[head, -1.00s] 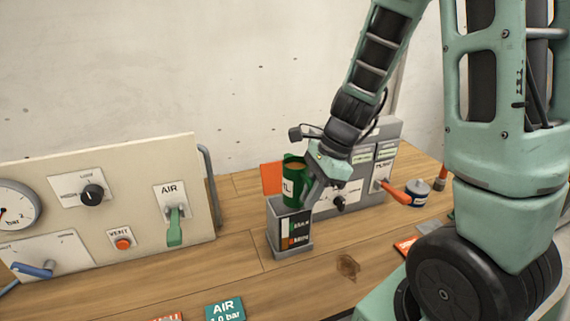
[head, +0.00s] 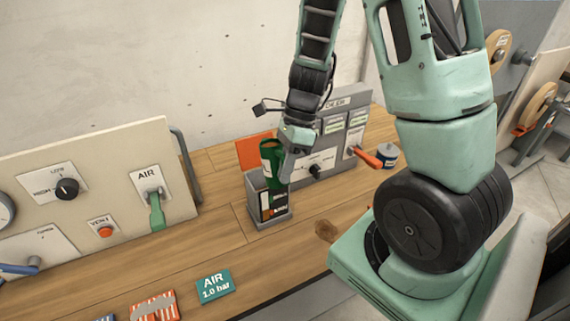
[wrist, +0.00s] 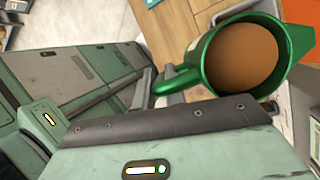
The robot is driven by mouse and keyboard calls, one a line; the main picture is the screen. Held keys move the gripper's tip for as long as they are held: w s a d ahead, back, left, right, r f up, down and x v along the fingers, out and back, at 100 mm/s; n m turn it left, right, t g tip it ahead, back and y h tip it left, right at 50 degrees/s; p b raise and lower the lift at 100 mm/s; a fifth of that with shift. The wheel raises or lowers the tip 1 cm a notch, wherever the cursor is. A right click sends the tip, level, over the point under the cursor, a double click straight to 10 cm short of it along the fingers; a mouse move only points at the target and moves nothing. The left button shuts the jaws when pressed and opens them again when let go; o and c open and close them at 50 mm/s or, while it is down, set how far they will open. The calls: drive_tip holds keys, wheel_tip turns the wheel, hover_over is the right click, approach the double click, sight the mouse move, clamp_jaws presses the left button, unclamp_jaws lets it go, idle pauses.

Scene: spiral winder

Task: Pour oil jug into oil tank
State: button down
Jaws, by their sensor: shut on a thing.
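The green oil jug (head: 270,163) is held by my gripper (head: 288,160) just above the grey oil tank (head: 254,196) in the head view. The jug looks close to upright, with a slight tilt. In the wrist view the jug (wrist: 205,75) shows its open top, with brown oil (wrist: 242,60) inside. Its handle (wrist: 176,80) is between my gripper's fingers. The tank has a dark front with coloured marks. Its opening is mostly hidden behind the jug and gripper, and I cannot tell whether the jug touches it.
An orange panel (head: 254,150) stands behind the tank. A grey control box (head: 345,125) with an orange lever (head: 366,157) is to the right. A white panel with a green AIR lever (head: 156,212) is at left. The wooden table (head: 255,256) has clear room in front of the tank.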

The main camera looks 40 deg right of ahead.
idle(0.4)
drive_tip(key=shift+r+g+p, duration=0.3)
drive_tip(key=shift+r+p, duration=0.05)
drive_tip(key=shift+p, duration=0.5)
drive_tip(key=shift+r+g+p, duration=0.3)
drive_tip(key=shift+g+p, duration=0.1)
drive_tip(key=shift+p, duration=0.8)
drive_tip(key=shift+y+p, duration=0.4)
drive_tip(key=shift+p, duration=0.1)
drive_tip(key=shift+w+r+g+p, duration=0.1)
drive_tip(key=shift+r+g+p, duration=0.25)
drive_tip(key=shift+p, duration=0.45)
drive_tip(key=shift+w+r+m+g+p, duration=0.15)
drive_tip(key=shift+m+g+p, duration=0.25)
drive_tip(key=shift+g+p, duration=0.7)
drive_tip(key=shift+r+t+y+p, duration=0.1)
drive_tip(key=shift+t+y+p, duration=0.2)
drive_tip(key=shift+p, duration=0.3)
drive_tip(key=shift+w+d+r+p, duration=0.1)
drive_tip(key=shift+p, duration=0.4)
drive_tip(key=shift+w+g+p, duration=0.1)
drive_tip(key=shift+g+p, duration=0.2)
drive_tip(key=shift+g, duration=0.25)
